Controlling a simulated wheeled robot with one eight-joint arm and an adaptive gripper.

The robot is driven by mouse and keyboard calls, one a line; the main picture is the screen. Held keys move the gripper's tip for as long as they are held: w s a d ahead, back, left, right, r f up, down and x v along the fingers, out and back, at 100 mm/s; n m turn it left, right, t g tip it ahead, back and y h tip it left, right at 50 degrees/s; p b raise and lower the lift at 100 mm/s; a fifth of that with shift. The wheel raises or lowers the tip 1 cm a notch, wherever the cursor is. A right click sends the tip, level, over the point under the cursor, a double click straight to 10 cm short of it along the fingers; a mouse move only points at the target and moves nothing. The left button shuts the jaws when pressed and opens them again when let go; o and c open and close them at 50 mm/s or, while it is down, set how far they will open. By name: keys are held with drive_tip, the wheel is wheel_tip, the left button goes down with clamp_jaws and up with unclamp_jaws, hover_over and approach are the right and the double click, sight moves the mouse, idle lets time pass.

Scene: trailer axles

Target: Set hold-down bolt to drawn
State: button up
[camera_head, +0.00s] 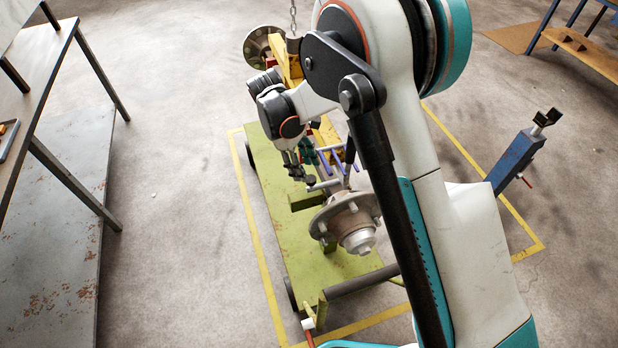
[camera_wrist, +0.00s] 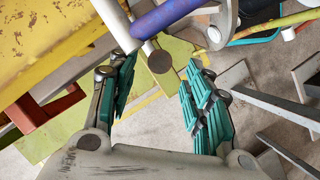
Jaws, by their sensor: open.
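My gripper (camera_head: 303,170) is over the green cart (camera_head: 262,183), beside the axle hub (camera_head: 352,222). In the wrist view my gripper (camera_wrist: 165,88) is open, its two teal-padded fingers apart. A light grey rod with a dark round end (camera_wrist: 158,61) shows at the upper middle, near the left fingertip. A purple-blue bar (camera_wrist: 172,14) crosses just above it; blue bars also show by the gripper in the head view (camera_head: 335,150). I cannot tell which piece is the hold-down bolt, nor whether a finger touches the rod.
A yellow beam (camera_wrist: 45,45) fills the upper left of the wrist view. A blue stand (camera_head: 516,160) is at right, a table (camera_head: 40,60) at left. A second round hub (camera_head: 258,46) is at the cart's far end. The floor between table and cart is clear.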

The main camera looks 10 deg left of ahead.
sight(311, 178)
drive_tip(key=shift+b+x, duration=0.45)
drive_tip(key=shift+x, duration=1.45)
drive_tip(key=shift+c, duration=0.6)
clamp_jaws()
